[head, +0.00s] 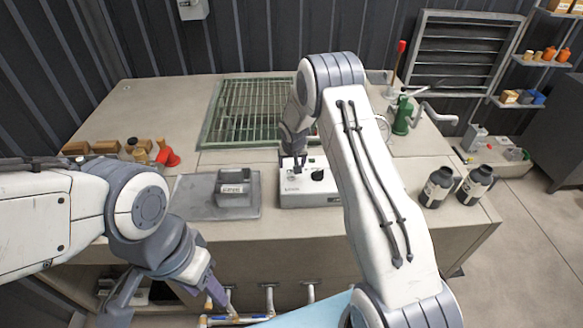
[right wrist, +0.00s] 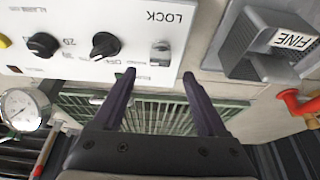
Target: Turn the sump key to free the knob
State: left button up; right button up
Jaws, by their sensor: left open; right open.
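A white control box (head: 310,200) stands on the bench. In the right wrist view its panel shows upside down, with the printed word LOCK (right wrist: 171,17), a small metal key piece (right wrist: 161,50) beside that word, and two black knobs, one nearer the key (right wrist: 105,45) and one farther away (right wrist: 43,45). My right gripper (right wrist: 158,75) is open and empty, with the key piece in line between its fingertips; I cannot tell whether they touch the panel. My left gripper (head: 222,302) is open, low in front of the bench, partly cut off.
A grey block labelled FINE (right wrist: 283,45) sits on a grey plate (head: 190,200) left of the box. A green grate (head: 250,108) lies behind. Two black bottles (head: 437,187) stand at the right, and a red valve (head: 167,153) at the left.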

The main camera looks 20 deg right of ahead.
aim_at(292, 171)
jog(key=shift+p+x, duration=0.85)
jog(key=shift+x, duration=2.15)
grip_shut()
